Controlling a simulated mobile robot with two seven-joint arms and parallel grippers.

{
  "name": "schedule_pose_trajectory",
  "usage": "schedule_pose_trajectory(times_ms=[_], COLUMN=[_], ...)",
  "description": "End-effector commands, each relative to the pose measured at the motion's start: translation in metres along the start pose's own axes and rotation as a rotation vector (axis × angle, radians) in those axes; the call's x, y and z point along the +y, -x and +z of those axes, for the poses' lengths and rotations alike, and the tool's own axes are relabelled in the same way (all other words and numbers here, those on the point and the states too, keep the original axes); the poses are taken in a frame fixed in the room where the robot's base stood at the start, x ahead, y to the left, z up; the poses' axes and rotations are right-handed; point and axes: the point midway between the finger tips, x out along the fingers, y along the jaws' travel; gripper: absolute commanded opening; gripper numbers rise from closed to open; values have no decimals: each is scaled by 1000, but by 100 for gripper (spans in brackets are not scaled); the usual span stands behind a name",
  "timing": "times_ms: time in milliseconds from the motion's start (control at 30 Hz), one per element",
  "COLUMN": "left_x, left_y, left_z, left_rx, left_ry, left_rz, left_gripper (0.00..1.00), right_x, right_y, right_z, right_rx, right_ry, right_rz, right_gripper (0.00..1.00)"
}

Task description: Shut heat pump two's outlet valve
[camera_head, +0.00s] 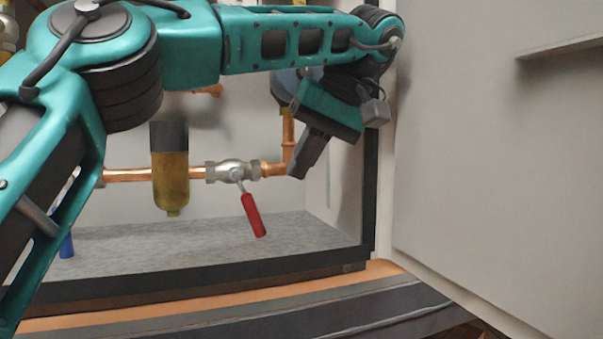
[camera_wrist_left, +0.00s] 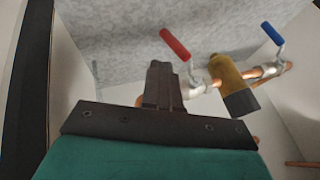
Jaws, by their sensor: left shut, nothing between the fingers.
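A valve with a red lever (camera_head: 253,214) sits on a horizontal copper pipe in the open cabinet. Its silver body (camera_head: 232,171) is on the pipe, and the lever hangs down, tilted slightly right, across the pipe's line. The red lever also shows in the left wrist view (camera_wrist_left: 175,45). A blue lever (camera_wrist_left: 272,34) sits farther along the same pipe; part of it shows in the head view (camera_head: 67,244). My left gripper (camera_head: 297,172) is shut and empty, right of the red-lever valve and apart from the lever. My right gripper is not in view. No label shows which pump this is.
A brass filter with a dark cap (camera_head: 170,180) hangs on the pipe left of the valve. The cabinet's dark side frame (camera_head: 370,190) and a large pale panel (camera_head: 480,150) stand at right. The grey cabinet floor (camera_head: 190,240) below is clear.

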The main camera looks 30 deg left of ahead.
Motion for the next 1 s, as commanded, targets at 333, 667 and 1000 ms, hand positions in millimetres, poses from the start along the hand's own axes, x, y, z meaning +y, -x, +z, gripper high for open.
schedule_pose_trajectory(times_ms=[333,667,1000], left_x=[0,0,1], left_y=[-60,-86,-86], left_z=[0,0,0], left_rx=[-4,1,1], left_ry=[-2,1,2], left_rz=[3,3,4], left_gripper=[0,0,0], right_x=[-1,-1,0], right_y=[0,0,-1], right_z=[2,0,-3], right_rx=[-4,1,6], right_ry=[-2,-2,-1], right_rz=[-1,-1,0], right_gripper=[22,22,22])
